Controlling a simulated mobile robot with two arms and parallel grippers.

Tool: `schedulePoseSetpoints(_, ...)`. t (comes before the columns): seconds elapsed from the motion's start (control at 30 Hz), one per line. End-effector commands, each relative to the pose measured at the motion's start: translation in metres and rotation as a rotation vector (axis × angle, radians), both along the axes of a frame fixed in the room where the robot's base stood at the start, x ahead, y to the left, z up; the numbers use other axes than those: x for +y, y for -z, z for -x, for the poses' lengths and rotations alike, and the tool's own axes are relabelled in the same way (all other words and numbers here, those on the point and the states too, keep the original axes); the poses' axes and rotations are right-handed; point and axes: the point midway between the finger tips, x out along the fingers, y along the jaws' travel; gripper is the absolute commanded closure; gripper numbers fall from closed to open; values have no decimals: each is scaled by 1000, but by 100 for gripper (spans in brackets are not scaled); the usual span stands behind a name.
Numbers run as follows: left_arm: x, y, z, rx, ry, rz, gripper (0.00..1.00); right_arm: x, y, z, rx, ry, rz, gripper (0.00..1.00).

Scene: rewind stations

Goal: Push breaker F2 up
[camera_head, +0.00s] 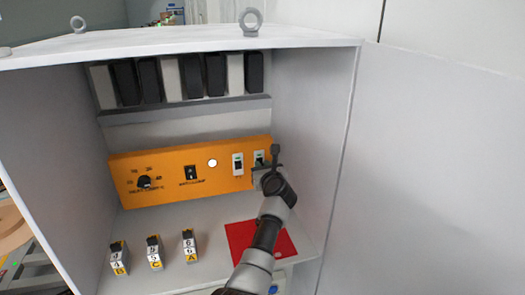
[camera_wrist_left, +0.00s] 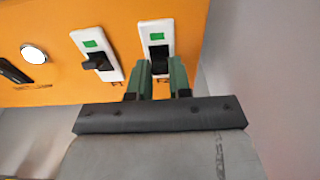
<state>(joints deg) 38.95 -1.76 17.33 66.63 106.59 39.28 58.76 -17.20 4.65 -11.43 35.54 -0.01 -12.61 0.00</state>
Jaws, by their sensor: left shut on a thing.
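Two white breakers with green windows and dark levers are on the orange panel (camera_head: 208,184). The left breaker (camera_head: 238,164) is free; it also shows in the left wrist view (camera_wrist_left: 91,44). The right breaker (camera_head: 260,155) is at the panel's right end, with its green window clear in the left wrist view (camera_wrist_left: 157,36). The fingers hide part of the lever and the breaker's lower end. My right gripper is out of view.
A rotary knob (camera_head: 145,182), a black switch (camera_head: 191,173) and a white round lamp (camera_head: 212,163) are on the panel. The cabinet's right wall (camera_head: 312,130) is close to my gripper. Small labelled blocks (camera_head: 155,252) and a red sheet (camera_head: 240,236) lie on the cabinet floor.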

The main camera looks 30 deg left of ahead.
Motion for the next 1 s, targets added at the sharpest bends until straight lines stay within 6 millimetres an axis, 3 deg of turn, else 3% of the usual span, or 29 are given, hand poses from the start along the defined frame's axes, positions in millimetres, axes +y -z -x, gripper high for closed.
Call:
schedulePoseSetpoints(0.03,-2,-12,0,27,0,40,100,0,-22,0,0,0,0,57)
schedulePoseSetpoints(0.2,0,-14,-2,117,0,150,100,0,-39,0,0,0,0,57)
schedulePoseSetpoints(0.6,4,-19,-4,273,0,325,100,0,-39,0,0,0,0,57)
schedulePoseSetpoints(1.0,5,-20,-4,316,0,371,100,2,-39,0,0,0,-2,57)
